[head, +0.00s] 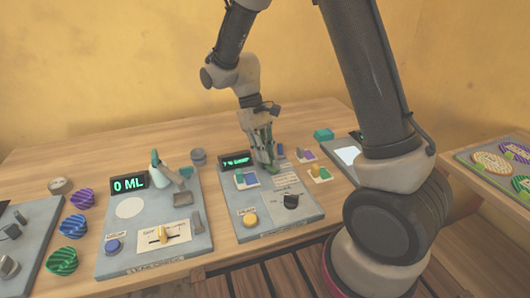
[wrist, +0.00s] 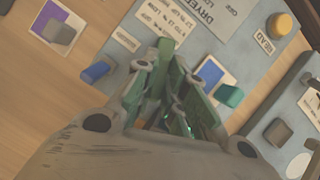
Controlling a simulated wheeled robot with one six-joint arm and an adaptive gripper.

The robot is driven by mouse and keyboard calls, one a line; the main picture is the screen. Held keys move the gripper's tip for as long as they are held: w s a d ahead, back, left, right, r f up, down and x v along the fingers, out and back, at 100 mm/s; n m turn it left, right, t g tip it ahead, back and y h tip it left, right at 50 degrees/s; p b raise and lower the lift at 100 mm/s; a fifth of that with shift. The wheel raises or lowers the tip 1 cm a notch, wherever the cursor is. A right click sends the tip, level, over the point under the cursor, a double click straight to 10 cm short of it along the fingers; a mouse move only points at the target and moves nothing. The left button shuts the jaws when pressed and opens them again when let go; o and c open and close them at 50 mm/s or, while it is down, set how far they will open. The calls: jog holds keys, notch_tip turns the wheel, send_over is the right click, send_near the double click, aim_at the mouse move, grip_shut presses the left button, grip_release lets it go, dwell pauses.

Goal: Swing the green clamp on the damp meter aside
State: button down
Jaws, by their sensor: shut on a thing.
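The damp meter (head: 262,227) is the grey panel in the middle of the table in the head view, with a lit green display (head: 235,160) at its back left. The green clamp (head: 264,157) is at the panel's back, largely hidden by my fingers. My gripper (head: 265,153) reaches down on it from above and is shut on it. In the wrist view my gripper (wrist: 168,75) has its green-grey fingers close together around the green clamp (wrist: 165,49), of which only a part shows.
Small coloured cards (head: 320,174) lie to the right. A side table (head: 485,185) stands far right.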

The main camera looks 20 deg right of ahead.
jog(key=c, duration=1.5)
grip_release()
jog(key=v, duration=1.2)
jog(key=shift+w, duration=0.1)
